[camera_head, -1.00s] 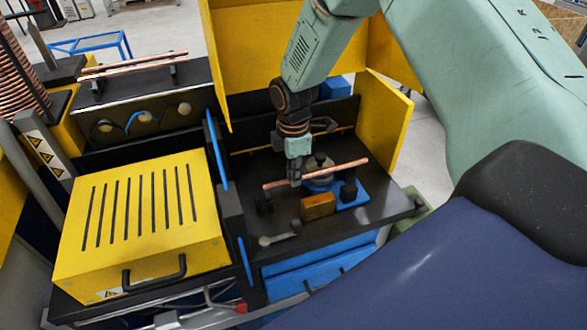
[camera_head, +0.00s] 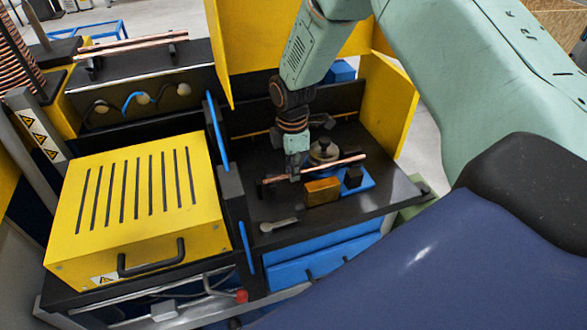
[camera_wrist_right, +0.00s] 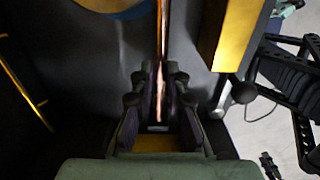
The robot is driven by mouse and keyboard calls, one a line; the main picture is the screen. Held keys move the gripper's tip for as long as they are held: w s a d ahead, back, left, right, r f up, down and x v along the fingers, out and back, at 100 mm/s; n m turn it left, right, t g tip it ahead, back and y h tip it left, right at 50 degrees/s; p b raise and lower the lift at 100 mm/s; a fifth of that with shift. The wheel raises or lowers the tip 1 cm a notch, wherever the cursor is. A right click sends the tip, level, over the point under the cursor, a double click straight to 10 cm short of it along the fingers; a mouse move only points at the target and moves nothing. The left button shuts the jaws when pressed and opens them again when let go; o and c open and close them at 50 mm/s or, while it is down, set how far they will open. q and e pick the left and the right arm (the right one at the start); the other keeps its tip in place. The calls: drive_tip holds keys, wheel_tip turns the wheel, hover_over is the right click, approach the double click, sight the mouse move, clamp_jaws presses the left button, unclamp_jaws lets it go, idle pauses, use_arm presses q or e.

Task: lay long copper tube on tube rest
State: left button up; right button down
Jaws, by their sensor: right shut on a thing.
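In the right wrist view, the tube (camera_wrist_right: 163,35) runs away from between the closed fingers (camera_wrist_right: 159,90). Other copper tubes (camera_head: 135,42) lie on a raised rest at the back left. My left gripper is not in view.
A small grey tool (camera_head: 278,226) lies at the bench front. Yellow panels (camera_head: 388,108) wall the bench. A slotted yellow box (camera_head: 135,205) stands left.

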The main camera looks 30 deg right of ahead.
drive_tip(key=c, duration=1.5)
unclamp_jaws()
drive_tip(key=shift+s+d, duration=0.1)
drive_tip(key=shift+d, duration=0.05)
drive_tip(key=shift+c, duration=0.2)
drive_tip(key=shift+o, duration=1.3)
drive_tip(key=shift+r, duration=0.1)
drive_tip(key=shift+r, duration=0.45)
wheel_tip(320, 180, up, 11)
